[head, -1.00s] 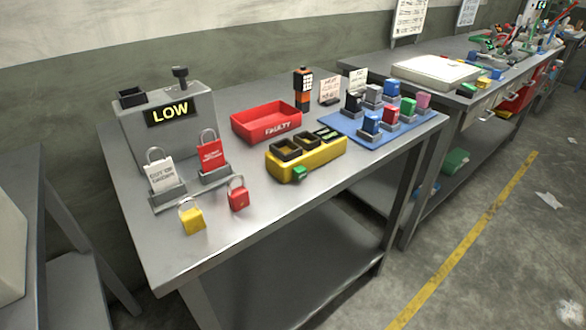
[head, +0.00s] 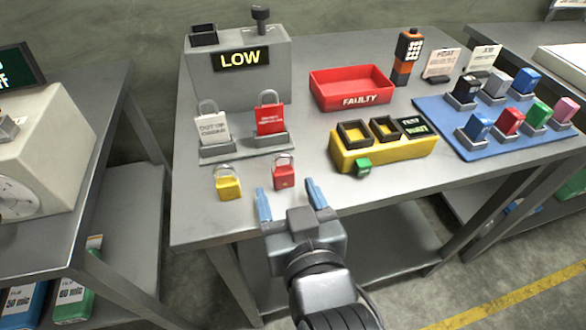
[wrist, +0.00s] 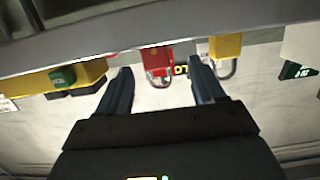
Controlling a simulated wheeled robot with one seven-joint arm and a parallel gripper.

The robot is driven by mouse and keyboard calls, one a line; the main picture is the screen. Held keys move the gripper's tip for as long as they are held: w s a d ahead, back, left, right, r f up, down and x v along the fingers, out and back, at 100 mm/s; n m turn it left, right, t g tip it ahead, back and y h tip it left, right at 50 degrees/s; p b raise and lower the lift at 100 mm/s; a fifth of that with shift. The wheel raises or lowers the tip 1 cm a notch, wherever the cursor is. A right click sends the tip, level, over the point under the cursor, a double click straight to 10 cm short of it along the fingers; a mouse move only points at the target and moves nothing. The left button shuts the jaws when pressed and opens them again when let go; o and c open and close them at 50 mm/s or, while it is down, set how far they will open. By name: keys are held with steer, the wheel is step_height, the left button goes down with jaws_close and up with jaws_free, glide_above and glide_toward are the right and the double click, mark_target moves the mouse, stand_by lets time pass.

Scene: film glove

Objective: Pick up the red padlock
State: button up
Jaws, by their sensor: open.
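The red padlock (head: 284,177) stands on the grey metal table near its front edge, with its shackle up. A yellow padlock (head: 228,187) stands to its left. My gripper (head: 290,200) is open at the table's front edge, its two blue fingers apart and just short of the red padlock, which shows between and beyond them. In the wrist view the red padlock (wrist: 157,58) appears between the fingertips of my gripper (wrist: 160,85), upside down, and the yellow padlock (wrist: 226,46) is to its right. Nothing is held.
Behind the padlocks, a grey rack holds a white padlock (head: 213,126) and a larger red padlock (head: 270,119). A yellow box (head: 382,158) with a green block (head: 364,168) stands to the right. A red FAULTY tray (head: 352,90) and a blue mat (head: 445,122) lie beyond.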

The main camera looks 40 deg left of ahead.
mark_target(285, 177)
steer(key=x, duration=0.4)
steer(key=shift+w+r+p, duration=0.2)
steer(key=shift+w+p, duration=0.15)
steer(key=shift+w, duration=0.05)
steer(key=shift+w+a+f, duration=0.25)
steer(key=shift+w+a, duration=0.15)
steer(key=shift+a, duration=0.05)
steer(key=shift+c, duration=0.3)
steer(key=c, duration=1)
